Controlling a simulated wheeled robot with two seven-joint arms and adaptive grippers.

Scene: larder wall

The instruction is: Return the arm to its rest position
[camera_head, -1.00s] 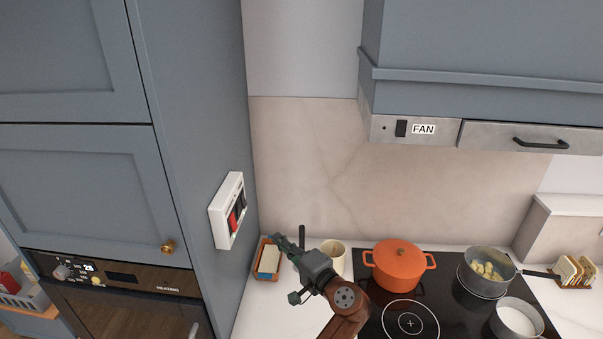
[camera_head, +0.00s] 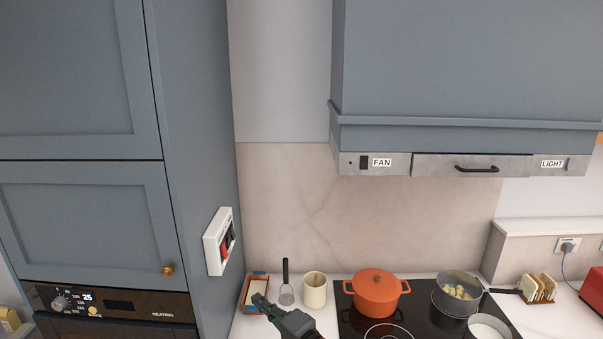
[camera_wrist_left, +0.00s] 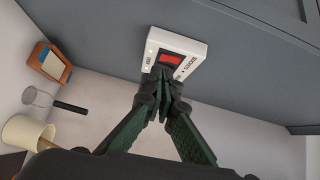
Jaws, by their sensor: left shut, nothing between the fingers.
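The white switch box (camera_head: 219,241) with red and dark rockers is fixed to the side of the tall blue cabinet. Most of my left arm is out of the picture. My right gripper is not in view.
An orange casserole (camera_head: 376,292) and a pan of food (camera_head: 457,292) sit on the black hob. The tall cabinet (camera_head: 194,150) rises on the left.

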